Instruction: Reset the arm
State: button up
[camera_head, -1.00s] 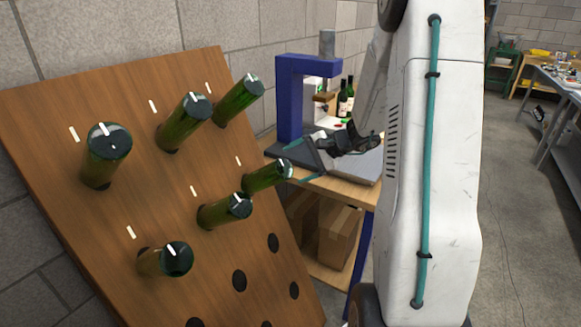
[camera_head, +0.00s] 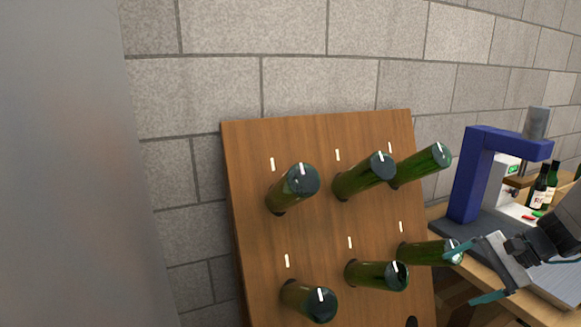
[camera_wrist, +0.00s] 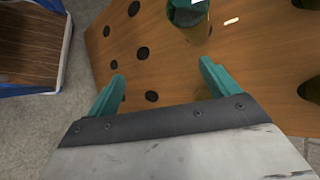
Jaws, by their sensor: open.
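My gripper (camera_head: 474,272) is at the lower right of the head view, in front of the workbench and to the right of the wooden bottle rack. Its two teal fingers are spread apart. In the wrist view the gripper (camera_wrist: 163,88) is open with nothing between its fingers. The rack board (camera_wrist: 185,75) lies beyond the fingertips there, with several empty holes. My arm enters the head view from the right edge and is mostly out of frame.
The leaning rack (camera_head: 325,245) holds several green bottles, necks in its holes. A blue press (camera_head: 468,175) stands on the workbench (camera_head: 500,300) with dark bottles (camera_head: 545,188) behind. A grey surface fills the head view's left. A dark wooden surface (camera_wrist: 30,45) shows at the wrist view's upper left.

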jog(key=s+a+r+n+h, duration=0.2)
jog(key=s+a+r+n, duration=0.2)
jog(key=s, duration=0.3)
jog(key=s+a+r+n+g+h, duration=0.1)
jog(key=s+a+r+n+h, duration=0.2)
jog(key=s+a, duration=0.3)
jog(key=s+a+r+n+g+h, duration=0.1)
jog(key=s+a+r+n+h, duration=0.2)
jog(key=s+a+r+n, duration=0.2)
jog(key=s, duration=0.3)
jog(key=shift+r, duration=0.25)
